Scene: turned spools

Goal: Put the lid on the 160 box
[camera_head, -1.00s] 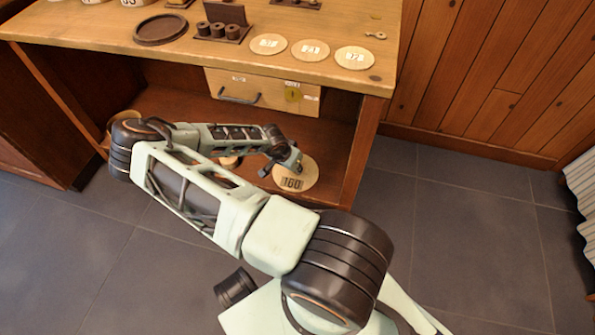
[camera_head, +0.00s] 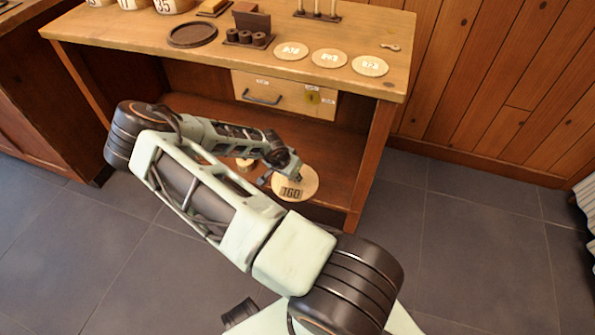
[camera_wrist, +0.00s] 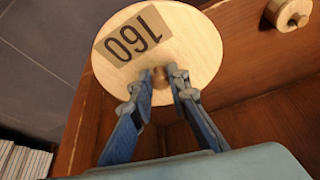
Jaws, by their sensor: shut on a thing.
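The round pale wooden lid (camera_head: 302,183) bears a 160 label and hangs at the lower shelf of the desk, near its front right post. In the wrist view the lid (camera_wrist: 195,45) fills the top middle, label upside down. My gripper (camera_wrist: 160,80) is shut on the small knob in the lid's middle; the gripper also shows in the head view (camera_head: 282,176). Several round wooden boxes (camera_head: 170,6) stand at the far left of the desk top, cut off by the picture's edge. I cannot tell whether the 160 box is among them.
Three flat labelled discs (camera_head: 329,58) lie along the desk's right side. A dark round tray (camera_head: 193,35) and a dark spool rack (camera_head: 247,38) are left of them. A drawer (camera_head: 284,95) is below. A small wooden knobbed piece (camera_wrist: 288,12) is on the shelf.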

